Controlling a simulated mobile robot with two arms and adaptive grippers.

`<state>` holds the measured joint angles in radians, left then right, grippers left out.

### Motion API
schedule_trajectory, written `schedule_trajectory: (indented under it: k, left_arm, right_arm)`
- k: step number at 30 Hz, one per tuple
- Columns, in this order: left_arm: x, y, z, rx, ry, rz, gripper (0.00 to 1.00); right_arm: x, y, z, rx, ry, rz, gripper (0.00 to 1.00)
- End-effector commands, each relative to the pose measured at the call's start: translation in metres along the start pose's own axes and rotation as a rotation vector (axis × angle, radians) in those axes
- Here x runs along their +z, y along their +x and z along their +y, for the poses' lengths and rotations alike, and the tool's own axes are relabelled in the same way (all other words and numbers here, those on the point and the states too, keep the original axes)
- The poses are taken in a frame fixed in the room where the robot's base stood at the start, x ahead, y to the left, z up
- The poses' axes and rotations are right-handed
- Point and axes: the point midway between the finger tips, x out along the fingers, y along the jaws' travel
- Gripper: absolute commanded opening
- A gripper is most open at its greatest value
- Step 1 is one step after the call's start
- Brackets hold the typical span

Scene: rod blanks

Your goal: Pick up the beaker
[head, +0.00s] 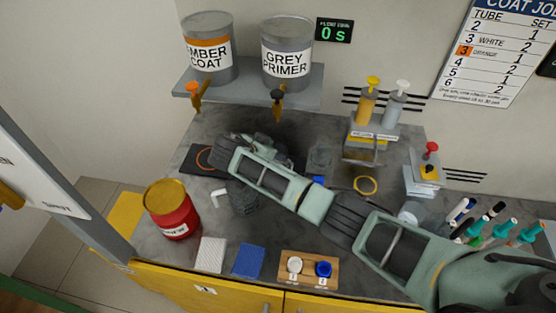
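My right arm reaches across the bench from the lower right, and its gripper (262,142) is over the back left part of the bench. The dark fingers blend with the shadow, so I cannot tell whether they are open or shut, or whether they hold anything. A clear, faint vessel (320,157), which may be the beaker, stands just right of the gripper, apart from it in the picture. Another pale, clear round item (409,212) is partly hidden behind my forearm. My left gripper is not in view.
A shelf (310,97) with two paint cans hangs above the back. A red drum (172,210) stands at the left. A wooden block (308,268) with white and blue caps is at the front. Coloured tubes (497,228) stand at the right. A yellow ring (365,186) lies mid-bench.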

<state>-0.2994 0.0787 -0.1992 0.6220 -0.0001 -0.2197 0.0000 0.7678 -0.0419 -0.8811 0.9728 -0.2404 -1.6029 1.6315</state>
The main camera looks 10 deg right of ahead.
Motion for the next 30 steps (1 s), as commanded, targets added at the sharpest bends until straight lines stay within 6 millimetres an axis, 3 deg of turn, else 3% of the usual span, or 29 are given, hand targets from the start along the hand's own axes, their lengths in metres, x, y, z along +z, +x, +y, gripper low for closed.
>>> schedule_trajectory:
  k: [15, 23, 30]
  left_arm:
    - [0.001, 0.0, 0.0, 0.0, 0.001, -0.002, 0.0]
    - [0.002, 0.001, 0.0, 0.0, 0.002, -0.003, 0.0]
    - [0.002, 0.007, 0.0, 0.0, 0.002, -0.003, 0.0]
  right_arm:
    - [0.0, -0.001, 0.0, -0.001, 0.0, 0.001, 0.16]
    - [-0.005, -0.006, -0.001, -0.003, 0.001, 0.001, 0.15]
    - [-0.036, -0.036, -0.001, -0.005, 0.004, 0.001, 0.15]
